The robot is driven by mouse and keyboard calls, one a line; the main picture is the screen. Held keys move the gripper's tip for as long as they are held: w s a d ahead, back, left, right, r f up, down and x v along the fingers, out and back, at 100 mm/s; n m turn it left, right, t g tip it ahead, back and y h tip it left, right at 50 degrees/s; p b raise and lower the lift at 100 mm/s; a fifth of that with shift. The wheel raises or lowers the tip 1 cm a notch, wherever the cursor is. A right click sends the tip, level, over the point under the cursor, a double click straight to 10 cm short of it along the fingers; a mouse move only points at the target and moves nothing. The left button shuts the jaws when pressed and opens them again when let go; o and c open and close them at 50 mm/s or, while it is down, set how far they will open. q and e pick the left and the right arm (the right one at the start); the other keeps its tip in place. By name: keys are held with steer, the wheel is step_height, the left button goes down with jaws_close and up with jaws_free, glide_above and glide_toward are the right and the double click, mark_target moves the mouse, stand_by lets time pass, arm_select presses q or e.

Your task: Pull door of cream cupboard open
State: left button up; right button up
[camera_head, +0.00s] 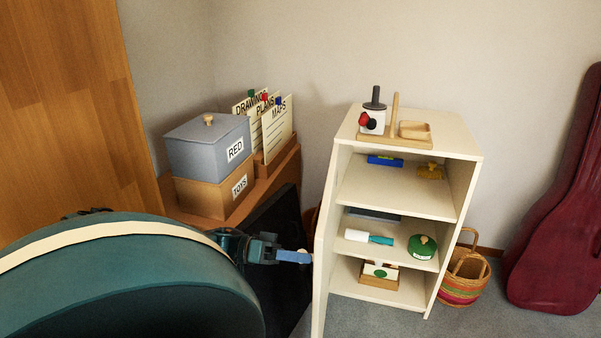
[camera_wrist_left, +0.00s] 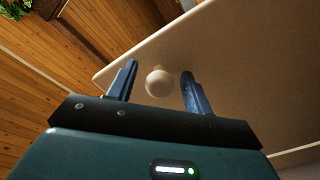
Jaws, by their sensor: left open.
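The cream cupboard (camera_head: 340,155) stands against the wall in the head view, with its shelves showing. Its door (camera_head: 323,240) is swung out on the left side and seen nearly edge-on. In the left wrist view the door (camera_wrist_left: 240,50) fills the upper right, with a round cream knob (camera_wrist_left: 159,82) on it. My left gripper (camera_head: 308,257) is beside the door's outer face. In the left wrist view my left gripper (camera_wrist_left: 158,84) is open, with one finger on each side of the knob and visible gaps. My right gripper is not in view.
The cupboard shelves hold a green round tin (camera_head: 422,246), a white and teal tube (camera_head: 368,237) and a small box (camera_head: 380,275). A striped basket (camera_head: 465,277) and a dark red instrument case (camera_head: 560,220) stand to the right. Grey and wooden boxes (camera_head: 205,150) sit on a wooden surface at left.

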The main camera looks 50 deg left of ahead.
arm_select(q)
steer(key=v, duration=0.7)
steer(key=shift+p, duration=0.45)
steer(key=shift+s+a, duration=0.1)
steer(key=shift+s, duration=0.05)
